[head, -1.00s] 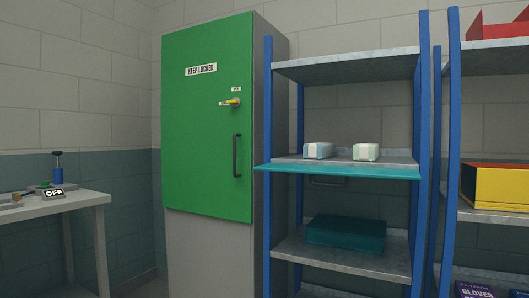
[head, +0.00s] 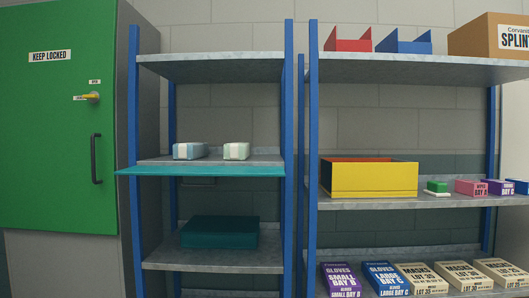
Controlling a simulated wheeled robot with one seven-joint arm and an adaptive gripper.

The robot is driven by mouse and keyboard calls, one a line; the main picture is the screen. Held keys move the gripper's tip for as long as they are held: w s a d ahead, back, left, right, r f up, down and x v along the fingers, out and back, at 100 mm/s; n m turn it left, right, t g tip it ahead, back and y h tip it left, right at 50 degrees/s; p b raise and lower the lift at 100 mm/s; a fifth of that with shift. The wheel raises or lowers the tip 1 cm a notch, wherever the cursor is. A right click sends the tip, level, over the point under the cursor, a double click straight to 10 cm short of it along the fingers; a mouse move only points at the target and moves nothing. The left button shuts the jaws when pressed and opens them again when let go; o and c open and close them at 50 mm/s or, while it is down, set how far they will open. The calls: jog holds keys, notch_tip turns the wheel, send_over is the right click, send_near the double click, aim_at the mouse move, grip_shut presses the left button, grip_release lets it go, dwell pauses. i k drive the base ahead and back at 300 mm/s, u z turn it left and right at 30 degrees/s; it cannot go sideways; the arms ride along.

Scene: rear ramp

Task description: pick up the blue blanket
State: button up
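In the head view, two small folded bundles with pale bands lie side by side on the middle shelf of the left rack. The left one is light blue, and I take it for the blue blanket (head: 189,151). The right one is pale green (head: 236,151). The shelf has a teal front edge (head: 200,171), and both bundles sit behind it, a little apart. My gripper is not in view.
A dark teal box (head: 219,233) sits on the shelf below. A green locked cabinet (head: 60,140) stands left of the rack. The right rack holds a yellow bin (head: 372,180), a cardboard box (head: 490,38) and several glove and mask boxes.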

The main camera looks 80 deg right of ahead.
aim_at(187, 151)
jog(key=z, duration=1.75)
